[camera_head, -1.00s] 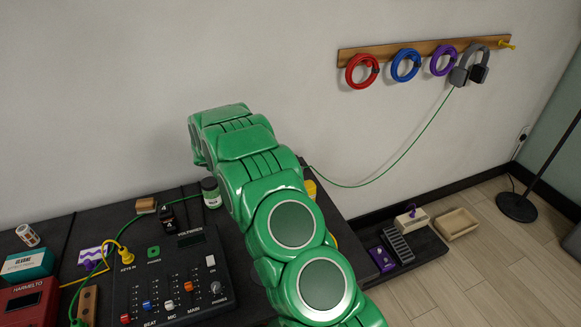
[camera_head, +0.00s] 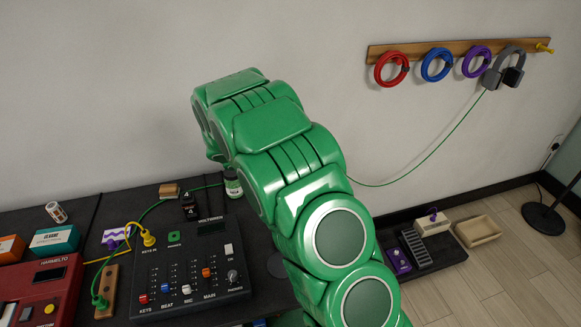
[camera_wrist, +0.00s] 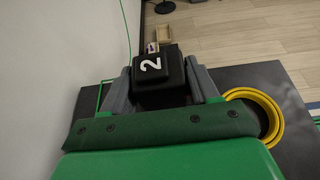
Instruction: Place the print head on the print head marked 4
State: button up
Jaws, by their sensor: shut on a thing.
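My gripper (camera_wrist: 160,72) is shut on a black print head (camera_wrist: 170,76) with a white 2 on it, seen in the wrist view between the two grey fingers. The print head marked 4 (camera_head: 188,203) is a small black block on the dark table, behind the mixer, in the head view. It is not in the wrist view. My green arm fills the middle of the head view and hides my gripper and the held print head there.
The mixer (camera_head: 190,272) stands in front of the print head marked 4. A small jar (camera_head: 232,184) stands to its right and a wooden block (camera_head: 169,190) behind it to the left. A green cable runs close by. A yellow ring (camera_wrist: 263,112) lies right of my gripper in the wrist view.

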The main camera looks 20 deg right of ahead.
jog(key=s+a+r+n+t+y, duration=0.1)
jog(key=a+r+n+t+y, duration=0.25)
jog(key=a, duration=0.95)
jog(key=s+a+r+n+t+y, duration=0.2)
jog(key=a+n+t, duration=0.3)
jog(key=a, duration=0.7)
jog(key=s+a+r+n+t+y, duration=0.1)
jog(key=a+r+n+t+y, duration=0.3)
jog(key=a, duration=0.9)
jog(key=h, duration=0.2)
send_over(185, 199)
jog(key=shift+f, duration=5.4)
jog(key=shift+f+n+y, duration=0.25)
jog(key=shift+f+n, duration=0.1)
jog(key=shift+f, duration=1.05)
jog(key=shift+f, duration=0.15)
jog(key=o, duration=1.2)
